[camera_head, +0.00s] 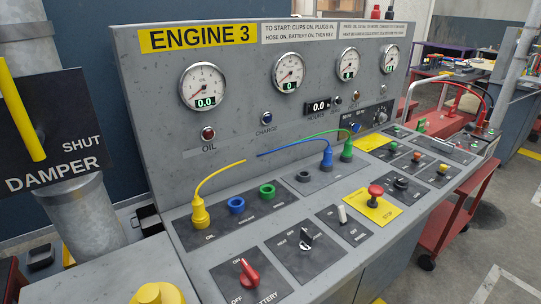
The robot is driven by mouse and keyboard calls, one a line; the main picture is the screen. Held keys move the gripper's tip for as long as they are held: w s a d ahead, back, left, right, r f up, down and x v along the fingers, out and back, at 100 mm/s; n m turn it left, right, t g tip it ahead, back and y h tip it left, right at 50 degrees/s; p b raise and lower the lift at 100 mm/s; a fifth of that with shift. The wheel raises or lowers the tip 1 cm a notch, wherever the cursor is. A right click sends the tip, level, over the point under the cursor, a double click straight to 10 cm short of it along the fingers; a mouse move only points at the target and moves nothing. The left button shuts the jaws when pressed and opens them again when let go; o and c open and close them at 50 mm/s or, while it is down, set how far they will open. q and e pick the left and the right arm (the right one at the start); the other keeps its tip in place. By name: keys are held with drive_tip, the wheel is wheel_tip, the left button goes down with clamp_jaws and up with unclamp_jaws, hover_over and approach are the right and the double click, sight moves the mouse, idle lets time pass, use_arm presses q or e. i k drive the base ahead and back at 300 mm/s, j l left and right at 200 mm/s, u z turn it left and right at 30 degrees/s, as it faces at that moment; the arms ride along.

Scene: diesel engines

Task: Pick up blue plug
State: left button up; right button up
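The blue plug (327,158) stands upright on a dark plate in the middle of the sloping console, with a blue cable curving left from its top. The green plug (347,149) stands close to its right, with a green cable. An empty dark holder (303,176) is to its left. The yellow plug (200,213) stands at the OIL position on the left plate, beside an empty blue-ringed socket (237,205) and a green-ringed socket (267,192). Neither of my grippers is in view.
The upright ENGINE 3 gauge panel (238,110) rises behind the plugs. In front are a red battery switch (249,274), a white toggle (342,214) and a red stop button (375,192). A yellow damper lever (20,110) is at left, a red cart (455,205) at right.

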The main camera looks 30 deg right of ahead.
sight(328, 153)
drive_tip(key=z, duration=1.5)
